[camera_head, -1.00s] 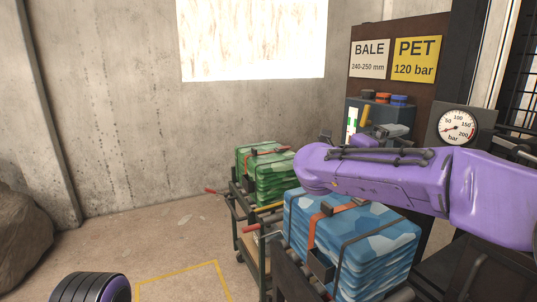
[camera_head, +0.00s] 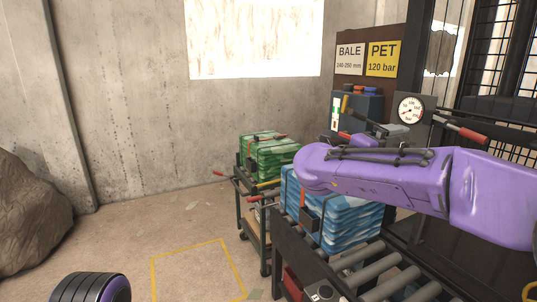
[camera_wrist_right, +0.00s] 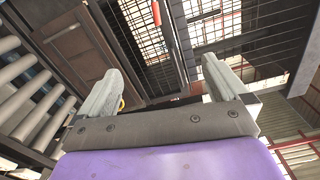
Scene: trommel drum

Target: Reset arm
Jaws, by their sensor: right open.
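My purple right arm (camera_head: 400,182) reaches across the head view from the right edge, in front of the blue bale and the press. Its gripper does not show in the head view. In the right wrist view my right gripper (camera_wrist_right: 160,88) is open, its two grey fingers wide apart with nothing between them. A dark rounded part of my body with a purple rim (camera_head: 92,288) shows at the bottom left of the head view. My left gripper is out of view.
A blue strapped bale (camera_head: 345,222) sits by a roller conveyor (camera_head: 385,268). A green bale (camera_head: 268,150) stands on a cart (camera_head: 248,200). A gauge (camera_head: 410,108) and PET sign (camera_head: 383,58) are behind. A boulder (camera_head: 30,215) lies left. The yellow-marked floor (camera_head: 195,270) is clear.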

